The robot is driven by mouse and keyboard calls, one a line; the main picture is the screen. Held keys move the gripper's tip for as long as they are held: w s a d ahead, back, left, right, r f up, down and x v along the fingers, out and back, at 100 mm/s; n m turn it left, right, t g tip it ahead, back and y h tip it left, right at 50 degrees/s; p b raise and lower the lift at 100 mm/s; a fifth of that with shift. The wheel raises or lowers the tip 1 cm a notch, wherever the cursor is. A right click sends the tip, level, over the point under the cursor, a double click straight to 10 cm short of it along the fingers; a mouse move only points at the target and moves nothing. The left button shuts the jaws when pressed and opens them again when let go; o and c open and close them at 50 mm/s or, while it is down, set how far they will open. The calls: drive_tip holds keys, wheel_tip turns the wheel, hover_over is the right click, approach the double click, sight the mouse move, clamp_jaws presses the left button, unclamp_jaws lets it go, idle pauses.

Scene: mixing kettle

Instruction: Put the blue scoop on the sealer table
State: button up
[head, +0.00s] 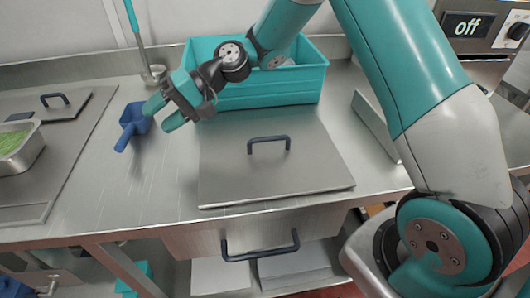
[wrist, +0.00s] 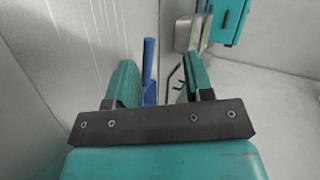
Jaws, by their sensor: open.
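The blue scoop (head: 134,122) lies on the steel counter, left of the teal bin, with its handle toward the front left. My gripper (head: 160,114) is open and empty, just right of and close to the scoop. In the wrist view the scoop (wrist: 149,72) shows between the open fingers of my gripper (wrist: 158,82), nearer the left finger. Part of the scoop is hidden behind that finger. I cannot tell whether they touch. No table is clearly marked as the sealer table; a machine with an "off" display (head: 466,25) stands at the far right.
A teal bin (head: 270,92) stands behind my gripper. A flat steel lid with a dark handle (head: 270,170) lies in front of it. A ladle (head: 151,72) stands at the back. A pan of green contents (head: 18,150) is at the left. Bare counter (head: 120,200) lies front left.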

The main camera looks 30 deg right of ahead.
drive_tip(key=s+d+r+n+h, duration=0.2)
drive_tip(key=s+r+n+h, duration=0.3)
drive_tip(key=s, duration=0.8)
drive_tip(key=s+d+r+n+h, duration=0.1)
drive_tip(key=s+d+h, duration=0.2)
drive_tip(key=s+d, duration=0.4)
drive_tip(key=s, duration=0.7)
drive_tip(key=shift+r+n+h, duration=0.2)
drive_tip(key=shift+n+h, duration=0.1)
drive_tip(key=shift+h, duration=0.1)
